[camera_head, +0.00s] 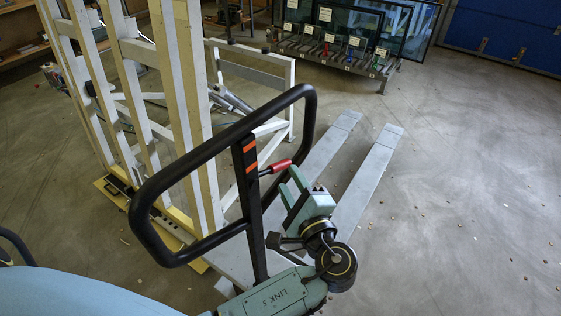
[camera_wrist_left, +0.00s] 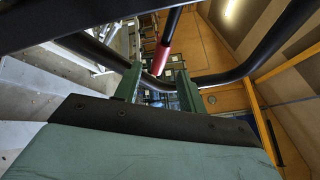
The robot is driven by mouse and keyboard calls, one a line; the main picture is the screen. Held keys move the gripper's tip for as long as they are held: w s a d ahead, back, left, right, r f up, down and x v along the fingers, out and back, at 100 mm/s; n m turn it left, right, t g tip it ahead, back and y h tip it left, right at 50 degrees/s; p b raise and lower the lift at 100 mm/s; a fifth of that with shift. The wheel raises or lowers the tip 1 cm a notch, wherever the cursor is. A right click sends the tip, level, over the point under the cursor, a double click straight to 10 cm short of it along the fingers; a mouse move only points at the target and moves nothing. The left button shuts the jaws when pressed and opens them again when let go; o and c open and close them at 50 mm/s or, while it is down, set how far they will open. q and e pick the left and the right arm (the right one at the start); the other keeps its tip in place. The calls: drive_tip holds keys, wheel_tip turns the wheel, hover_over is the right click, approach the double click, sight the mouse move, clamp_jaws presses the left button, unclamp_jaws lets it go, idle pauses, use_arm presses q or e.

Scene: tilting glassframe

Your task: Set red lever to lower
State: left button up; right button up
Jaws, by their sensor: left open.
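The red lever (camera_head: 280,166) is a short red grip on a dark rod. It sticks out to the right from the black post with orange stripes (camera_head: 251,175), inside a black looped handle (camera_head: 225,137). My left gripper (camera_head: 291,186) is open, just below and right of the lever, fingers pointing up towards it. In the left wrist view the red lever (camera_wrist_left: 164,55) shows beyond and between the two green fingers of my left gripper (camera_wrist_left: 157,85). I cannot tell whether they touch. My right gripper is out of view.
The black handle loop surrounds the lever area. Two grey forks (camera_head: 365,175) reach out on the floor behind my gripper. A pale upright frame (camera_head: 180,110) stands at left. A rack with glass panes (camera_head: 340,45) stands at the back. The floor at right is open, with small scattered bits.

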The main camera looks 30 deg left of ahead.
sight(280, 165)
use_arm(q)
drive_tip(key=x, duration=0.6)
drive_tip(key=shift+w+a+p, duration=0.1)
drive_tip(key=shift+p, duration=0.25)
drive_tip(key=shift+c, duration=0.2)
clamp_jaws()
